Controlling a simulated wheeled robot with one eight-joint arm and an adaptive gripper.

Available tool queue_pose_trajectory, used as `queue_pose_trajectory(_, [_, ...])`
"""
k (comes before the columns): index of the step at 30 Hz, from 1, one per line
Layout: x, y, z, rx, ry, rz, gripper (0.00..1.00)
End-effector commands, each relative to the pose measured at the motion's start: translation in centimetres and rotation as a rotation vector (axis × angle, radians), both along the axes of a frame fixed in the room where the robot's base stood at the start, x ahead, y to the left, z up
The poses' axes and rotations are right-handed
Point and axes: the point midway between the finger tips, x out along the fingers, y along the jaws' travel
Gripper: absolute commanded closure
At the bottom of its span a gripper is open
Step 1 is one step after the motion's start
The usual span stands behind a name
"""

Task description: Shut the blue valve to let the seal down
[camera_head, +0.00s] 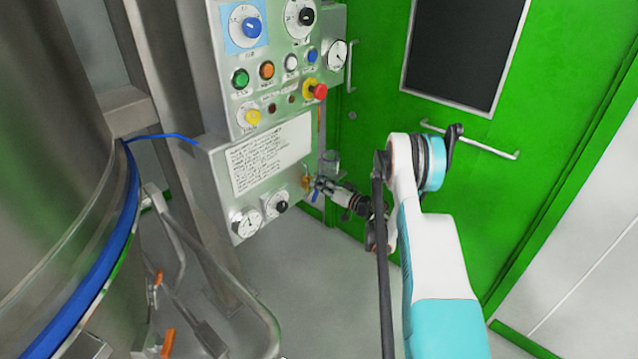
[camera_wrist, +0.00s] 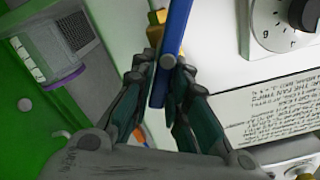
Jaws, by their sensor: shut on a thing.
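The blue valve's lever (camera_wrist: 176,35) runs as a long blue bar through the top middle of the wrist view. Its brass body (camera_wrist: 154,33) shows beside it. In the wrist view my gripper (camera_wrist: 163,75) is closed with its fingers on both sides of the lever, and the bar's end shows between them. In the head view the brass valve body (camera_head: 306,183) is at the lower right side of the steel panel. My gripper (camera_head: 321,184) reaches it from the right, and a short blue part of the lever (camera_head: 316,197) shows below the fingers.
A green door (camera_head: 375,70) with a handle bar stands behind my arm. A large steel vessel (camera_head: 50,150) fills the left. Grey floor shows below the panel.

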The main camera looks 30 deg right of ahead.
Motion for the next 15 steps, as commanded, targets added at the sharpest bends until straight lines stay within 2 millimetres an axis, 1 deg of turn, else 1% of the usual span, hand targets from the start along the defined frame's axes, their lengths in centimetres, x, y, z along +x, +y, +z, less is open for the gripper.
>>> queue_pose_trajectory(15, [0.25, -0.91, -1.11, 0.459, 0.169, 0.000, 1.00])
